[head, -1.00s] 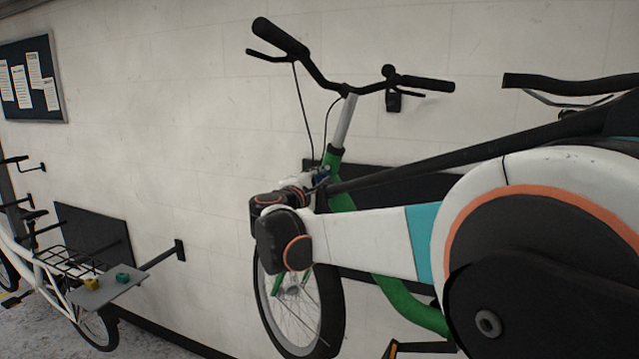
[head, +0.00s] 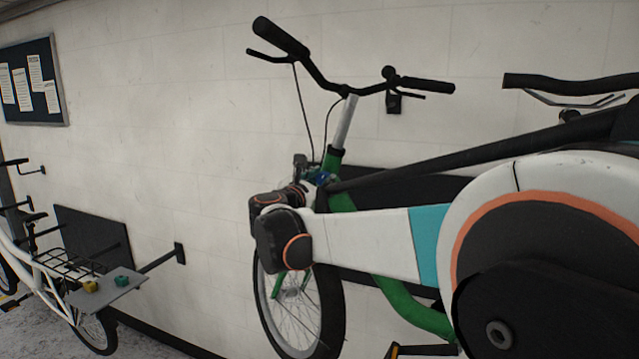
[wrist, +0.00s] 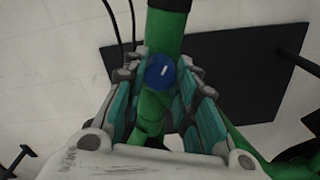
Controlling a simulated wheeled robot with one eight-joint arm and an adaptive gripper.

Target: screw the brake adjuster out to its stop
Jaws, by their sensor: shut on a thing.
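The brake adjuster is a round blue knob (wrist: 160,72) with a short white mark on its face, in front of the green frame tube (wrist: 166,30) in the wrist view. My gripper (wrist: 161,76) has its teal-padded fingers on either side of the knob and is shut on it. The white mark leans slightly right of upright. In the head view, my gripper (head: 312,174) is at the green tube below the handlebar. A bit of blue shows there, but my wrist and arm hide most of the knob. Its thread is not visible.
The handlebar (head: 340,88) with hanging cables is above my gripper, and the front wheel (head: 325,310) is below. A dark panel (wrist: 225,65) is behind the tube. A white bike (head: 45,280) with a grey tray (head: 115,290) stands at the left.

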